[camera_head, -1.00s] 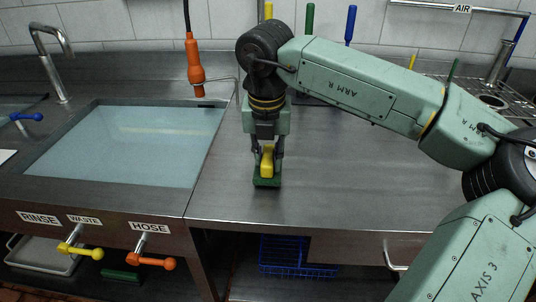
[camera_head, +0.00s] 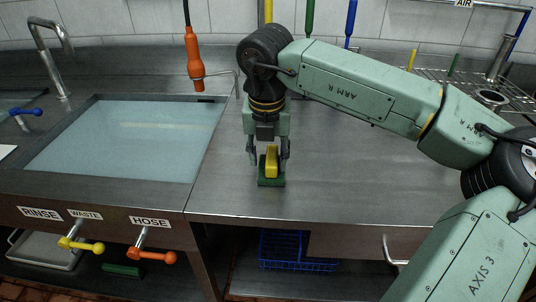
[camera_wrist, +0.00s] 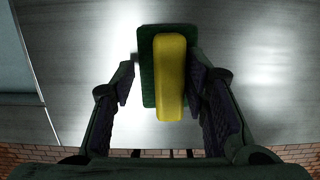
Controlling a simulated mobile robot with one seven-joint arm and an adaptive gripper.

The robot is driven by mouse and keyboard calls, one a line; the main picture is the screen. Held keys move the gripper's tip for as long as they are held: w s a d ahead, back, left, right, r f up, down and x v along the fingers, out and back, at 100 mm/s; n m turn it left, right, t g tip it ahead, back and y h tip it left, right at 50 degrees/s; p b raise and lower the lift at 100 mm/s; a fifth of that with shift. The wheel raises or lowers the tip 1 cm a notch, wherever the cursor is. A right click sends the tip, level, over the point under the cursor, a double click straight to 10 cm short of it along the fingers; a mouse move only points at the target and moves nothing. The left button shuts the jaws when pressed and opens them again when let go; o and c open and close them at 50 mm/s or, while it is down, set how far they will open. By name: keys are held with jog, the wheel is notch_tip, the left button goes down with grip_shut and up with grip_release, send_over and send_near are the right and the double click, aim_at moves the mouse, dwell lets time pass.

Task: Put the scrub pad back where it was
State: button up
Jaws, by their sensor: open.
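The scrub pad (camera_head: 271,182) is a green pad with a yellow block grip (camera_head: 271,161) on top. It lies flat on the steel counter near the front edge, right of the sink. My gripper (camera_head: 269,160) points down above it with its fingers spread on either side of the yellow grip. In the wrist view the pad (camera_wrist: 148,80) and its yellow grip (camera_wrist: 170,78) lie between my open fingers (camera_wrist: 165,90), with gaps on both sides.
A water-filled sink (camera_head: 125,140) is at the left. An orange hose nozzle (camera_head: 194,58) hangs behind the counter. Yellow (camera_head: 82,245) and orange (camera_head: 152,256) valve handles stick out below the sink. A blue wire basket (camera_head: 290,252) is under the counter. The counter right of the pad is clear.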

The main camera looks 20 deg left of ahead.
aim_at(267, 160)
jog(key=shift+r+p, duration=0.3)
jog(key=shift+p, duration=0.05)
notch_tip(267, 160, up, 12)
jog(key=s+b, duration=0.1)
jog(key=b, duration=0.2)
jog(key=shift+s+d+f, duration=0.2)
jog(key=shift+s, duration=0.2)
jog(key=shift+s, duration=0.1)
